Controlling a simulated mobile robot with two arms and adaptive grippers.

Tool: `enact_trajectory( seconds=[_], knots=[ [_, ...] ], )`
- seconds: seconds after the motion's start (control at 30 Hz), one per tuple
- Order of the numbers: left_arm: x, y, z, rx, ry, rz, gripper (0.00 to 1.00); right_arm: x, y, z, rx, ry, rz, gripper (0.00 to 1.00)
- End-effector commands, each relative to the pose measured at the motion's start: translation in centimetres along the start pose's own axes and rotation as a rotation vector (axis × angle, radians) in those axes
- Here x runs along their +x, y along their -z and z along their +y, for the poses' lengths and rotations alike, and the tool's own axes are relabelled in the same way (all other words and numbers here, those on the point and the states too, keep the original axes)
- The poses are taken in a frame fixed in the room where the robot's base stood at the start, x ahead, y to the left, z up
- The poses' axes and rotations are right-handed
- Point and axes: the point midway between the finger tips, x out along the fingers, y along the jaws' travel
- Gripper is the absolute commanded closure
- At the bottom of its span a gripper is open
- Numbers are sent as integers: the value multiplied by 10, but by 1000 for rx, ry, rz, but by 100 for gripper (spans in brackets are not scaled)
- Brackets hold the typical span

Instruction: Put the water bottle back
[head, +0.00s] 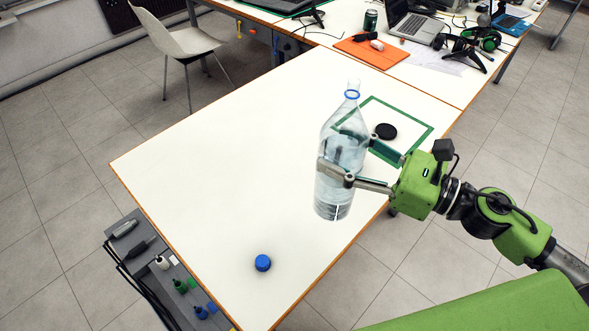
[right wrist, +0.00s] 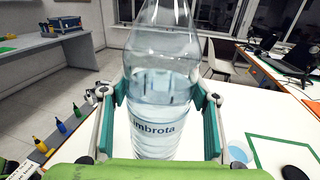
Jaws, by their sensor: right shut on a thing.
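The clear water bottle (head: 343,150) is upright, with water inside and a blue ring at its neck. No cap shows on its mouth in the head view. My right gripper (head: 358,160) is shut on the bottle's middle from the right. In the right wrist view the bottle (right wrist: 160,90) stands between the two fingers, with its label facing me. I cannot tell for sure whether its base touches the table. A blue cap (head: 263,262) lies on the white table (head: 220,170) near the front. My left gripper is out of view.
A green square outline (head: 425,133) with a black disc (head: 385,132) is on the table behind the gripper. A pale blue round patch (right wrist: 238,154) shows beside the right finger. An orange folder (head: 372,52) and laptop (head: 412,27) lie farther back. The table's left part is clear.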

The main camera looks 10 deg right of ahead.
Motion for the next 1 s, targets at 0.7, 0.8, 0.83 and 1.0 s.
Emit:
enact_trajectory(
  seconds=[0.7,0.8,0.83,1.0],
  knots=[
    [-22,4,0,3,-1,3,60,87,51,-18,1,4,-9,100],
    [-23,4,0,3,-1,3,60,98,64,-19,0,2,-9,100],
    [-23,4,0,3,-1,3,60,100,67,-20,1,2,-9,100],
    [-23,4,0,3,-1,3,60,107,77,-21,-1,1,-8,100]
  ],
)
